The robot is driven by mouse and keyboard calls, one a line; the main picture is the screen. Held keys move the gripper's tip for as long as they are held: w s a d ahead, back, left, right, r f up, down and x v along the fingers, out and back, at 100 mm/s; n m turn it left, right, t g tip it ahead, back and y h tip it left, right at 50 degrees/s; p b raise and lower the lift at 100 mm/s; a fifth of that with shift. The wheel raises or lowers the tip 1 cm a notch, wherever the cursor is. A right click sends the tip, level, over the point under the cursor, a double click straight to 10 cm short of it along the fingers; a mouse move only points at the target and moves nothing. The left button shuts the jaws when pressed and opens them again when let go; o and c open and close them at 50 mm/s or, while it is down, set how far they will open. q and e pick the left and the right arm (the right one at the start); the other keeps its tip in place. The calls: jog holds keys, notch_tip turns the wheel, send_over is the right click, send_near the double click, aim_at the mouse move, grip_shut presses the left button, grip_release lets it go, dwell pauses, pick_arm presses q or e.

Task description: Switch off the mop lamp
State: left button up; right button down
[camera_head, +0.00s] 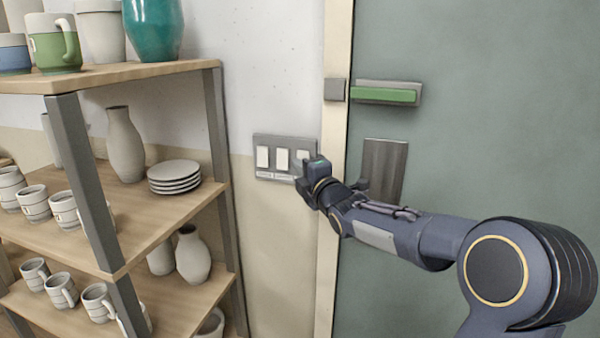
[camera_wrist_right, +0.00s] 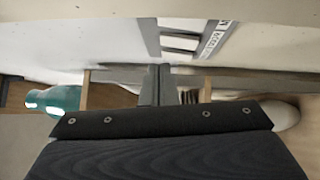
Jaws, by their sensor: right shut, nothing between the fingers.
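A grey switch panel (camera_head: 285,139) with three pale rockers is fixed to the wall left of the door frame. Its left rocker (camera_head: 262,157) and middle rocker (camera_head: 282,159) show clearly. The right rocker (camera_head: 302,156) is partly covered by my right gripper (camera_head: 304,184). Labels run under the rockers, too small to read. My right gripper is shut and empty, at the panel's lower right; I cannot tell whether it touches. In the right wrist view its closed fingers (camera_wrist_right: 155,86) point toward the panel (camera_wrist_right: 151,38). No lamp shows. My left gripper is out of view.
A wooden shelf unit (camera_head: 140,72) with mugs, vases and stacked plates (camera_head: 174,176) stands on the left. A green door (camera_head: 480,120) with a green-barred handle (camera_head: 385,95) is behind my right arm. The wall below the panel is clear.

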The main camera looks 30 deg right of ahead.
jog(key=s+b, duration=0.1)
jog(key=s, duration=0.8)
jog(key=shift+r+b, duration=0.3)
jog(key=s+a+f+m+g+y+p, duration=0.2)
jog(key=s+a+f+m+g, duration=0.4)
jog(key=s, duration=0.7)
jog(key=s+a+f+m+g+y+p, duration=0.2)
jog(key=s+a+f+m+g, duration=0.5)
jog(key=s+a+f+m, duration=0.4)
notch_tip(320, 180, down, 2)
jog(key=s+m+y, duration=0.1)
jog(key=s+m, duration=0.1)
jog(key=shift+s+a+f+m, duration=0.15)
jog(key=shift+s+f+m, duration=0.05)
jog(key=shift+s+m, duration=0.2)
